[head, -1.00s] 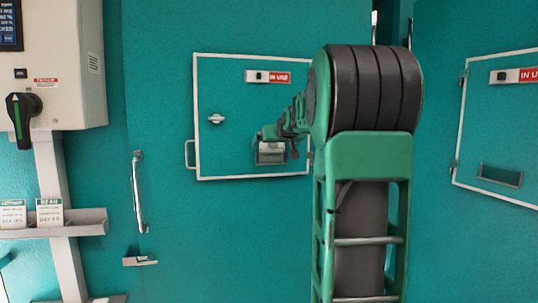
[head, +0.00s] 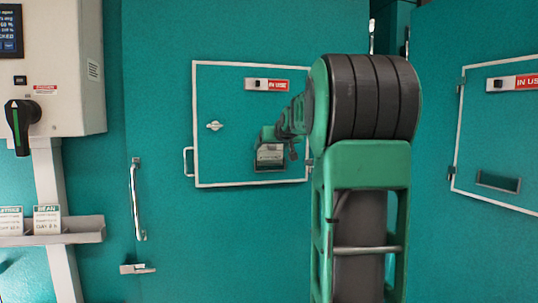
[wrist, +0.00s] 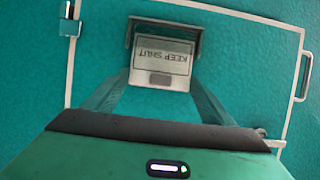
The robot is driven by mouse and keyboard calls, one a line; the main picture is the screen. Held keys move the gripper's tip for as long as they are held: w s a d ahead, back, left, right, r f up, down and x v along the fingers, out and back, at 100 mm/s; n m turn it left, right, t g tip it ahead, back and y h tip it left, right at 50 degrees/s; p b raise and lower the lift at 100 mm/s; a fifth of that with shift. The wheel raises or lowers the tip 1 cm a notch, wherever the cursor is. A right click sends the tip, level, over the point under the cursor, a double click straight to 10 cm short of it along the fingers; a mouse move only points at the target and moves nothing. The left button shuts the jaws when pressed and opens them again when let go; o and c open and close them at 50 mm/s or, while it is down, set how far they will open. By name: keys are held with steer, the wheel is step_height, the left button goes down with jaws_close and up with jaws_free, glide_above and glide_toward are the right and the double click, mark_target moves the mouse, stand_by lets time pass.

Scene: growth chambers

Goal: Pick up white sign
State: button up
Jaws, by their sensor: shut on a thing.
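The white sign (wrist: 162,62) reads KEEP SHUT, upside down in the wrist view, and sits at a dark holder (wrist: 166,24) on the teal chamber door (head: 225,165). My gripper (wrist: 160,80) reaches up from the bottom of the wrist view, with a finger on each side of the sign, and is shut on it. In the head view my gripper (head: 272,138) is at the door's lower right, and the sign shows small and partly covered just below it. Whether the sign is clear of the holder cannot be told.
The door has a white frame, a handle (head: 188,161) and an IN USE label (head: 268,84). Another chamber door (head: 500,130) stands at the right. A control box (head: 60,75) and a ledge (head: 75,232) with white cards (head: 46,218) are at the left.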

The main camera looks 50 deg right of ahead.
steer(key=s+a+r, duration=0.3)
steer(key=s+r, duration=0.6)
steer(key=s, duration=0.2)
steer(key=shift+a, duration=0.2)
steer(key=shift+s, duration=0.15)
stand_by(0.3)
